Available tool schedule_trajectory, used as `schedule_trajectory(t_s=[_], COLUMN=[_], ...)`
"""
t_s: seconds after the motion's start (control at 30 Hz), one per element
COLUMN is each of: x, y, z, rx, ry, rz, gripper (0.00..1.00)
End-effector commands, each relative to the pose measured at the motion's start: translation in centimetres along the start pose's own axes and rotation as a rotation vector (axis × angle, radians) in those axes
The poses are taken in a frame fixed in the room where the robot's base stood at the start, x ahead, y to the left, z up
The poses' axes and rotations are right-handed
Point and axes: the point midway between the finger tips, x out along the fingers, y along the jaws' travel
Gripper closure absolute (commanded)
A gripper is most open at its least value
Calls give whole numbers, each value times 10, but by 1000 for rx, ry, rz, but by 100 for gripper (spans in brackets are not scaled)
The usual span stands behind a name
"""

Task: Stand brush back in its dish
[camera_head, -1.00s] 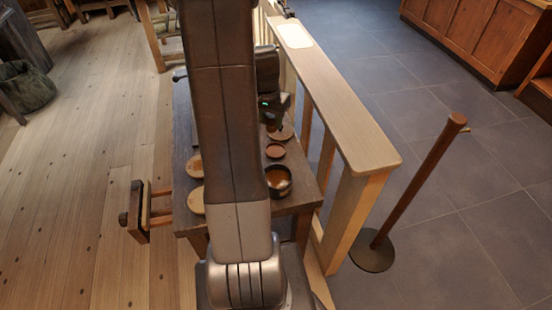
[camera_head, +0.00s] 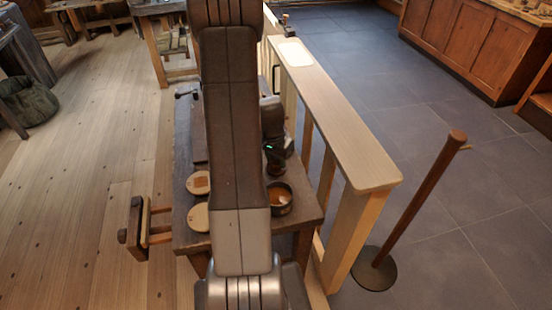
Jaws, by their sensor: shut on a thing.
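My gripper (camera_head: 275,168) hangs over the right side of the dark wooden bench (camera_head: 301,212), just behind a dark round pot with an orange-brown inside (camera_head: 280,198). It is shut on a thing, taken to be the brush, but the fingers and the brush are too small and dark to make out. Two pale round dishes, a rear one (camera_head: 198,182) and a front one (camera_head: 196,218), lie at the bench's left, partly behind my arm. I cannot tell which dish is the brush's own.
A pale wooden rail (camera_head: 330,125) runs close along the bench's right side. A wooden vise (camera_head: 135,228) juts out at the front left. A post on a round foot (camera_head: 374,268) stands right of the rail. Open floor lies left.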

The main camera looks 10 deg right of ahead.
Motion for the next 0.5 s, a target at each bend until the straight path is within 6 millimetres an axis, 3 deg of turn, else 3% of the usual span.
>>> schedule_trajectory(t_s=[0.23, 0.27, 0.33, 0.5], x=[5, 3, 3, 2], y=[0, 0, 0, 0], z=[1, 0, 0, 0], rx=[0, 0, 0, 0], ry=[0, 0, 0, 0], rz=[0, 0, 0, 0], gripper=[87, 60, 46, 44])
